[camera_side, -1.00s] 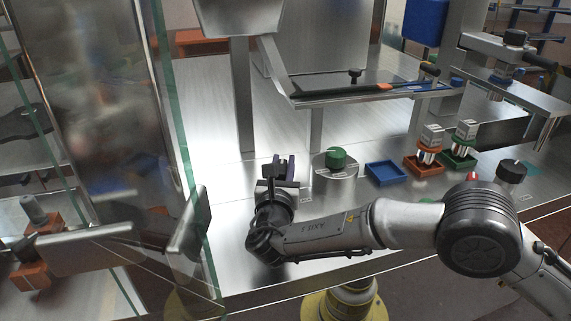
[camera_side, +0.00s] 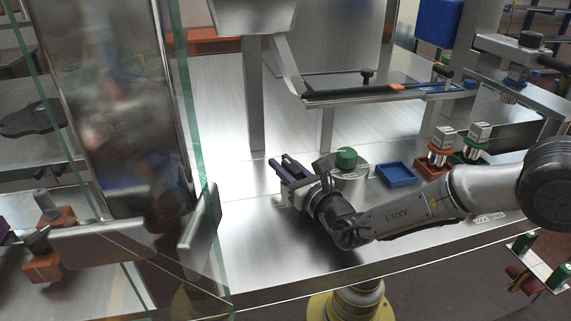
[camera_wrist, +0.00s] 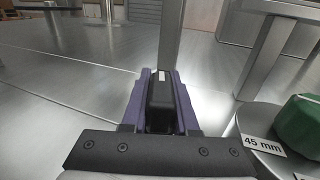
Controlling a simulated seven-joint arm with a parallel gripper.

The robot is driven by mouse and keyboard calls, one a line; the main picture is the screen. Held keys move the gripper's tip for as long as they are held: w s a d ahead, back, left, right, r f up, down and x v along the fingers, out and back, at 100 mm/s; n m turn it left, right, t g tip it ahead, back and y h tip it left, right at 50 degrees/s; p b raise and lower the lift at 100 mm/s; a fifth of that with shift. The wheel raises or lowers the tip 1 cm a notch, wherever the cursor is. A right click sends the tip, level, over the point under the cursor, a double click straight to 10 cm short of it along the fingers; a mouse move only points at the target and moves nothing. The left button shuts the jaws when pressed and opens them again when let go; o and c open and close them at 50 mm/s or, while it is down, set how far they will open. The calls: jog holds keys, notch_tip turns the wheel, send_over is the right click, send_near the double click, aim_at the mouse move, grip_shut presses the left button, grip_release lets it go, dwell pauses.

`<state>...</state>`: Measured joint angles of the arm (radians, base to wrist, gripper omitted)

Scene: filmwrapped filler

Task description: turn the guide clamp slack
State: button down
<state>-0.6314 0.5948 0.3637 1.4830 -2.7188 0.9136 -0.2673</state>
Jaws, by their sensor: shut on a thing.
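My gripper (camera_side: 286,169) is low over the steel bench beside the round green-topped knob, its purple fingers pointing to the upper left. In the wrist view the purple fingers (camera_wrist: 159,103) are closed on a black lever-like piece (camera_wrist: 160,94) with a pale mark at its far end. It looks like the guide clamp's handle, but its lower part and mounting are hidden by the fingers, so I cannot be sure. The green knob (camera_side: 346,158) on its steel disc stands just right of my gripper; it also shows in the wrist view (camera_wrist: 301,125) by a "45 mm" label.
A blue tray (camera_side: 396,174) and an orange holder (camera_side: 434,162) sit to the right. A glass panel (camera_side: 195,150) stands left. Bench left of my gripper is clear.

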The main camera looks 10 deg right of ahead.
jog(key=shift+r, duration=0.1)
dwell(0.4)
jog(key=c, duration=0.7)
grip_release()
notch_tip(320, 180, up, 3)
jog(key=s+d+r, duration=0.1)
jog(key=r, duration=0.1)
jog(key=s+r, duration=0.2)
jog(key=s+d+r, duration=0.1)
jog(key=r, duration=0.1)
jog(key=shift+s+d+r, duration=0.25)
jog(key=shift+s+d, duration=0.05)
jog(key=shift+s, duration=0.05)
jog(key=s+d+r, duration=0.1)
jog(key=s, duration=0.1)
jog(key=s+d+r, duration=0.1)
jog(key=s+d, duration=0.1)
jog(key=s, duration=0.1)
jog(key=s+d+r, duration=0.1)
jog(key=s, duration=0.1)
jog(key=shift+s+d+r, duration=0.2)
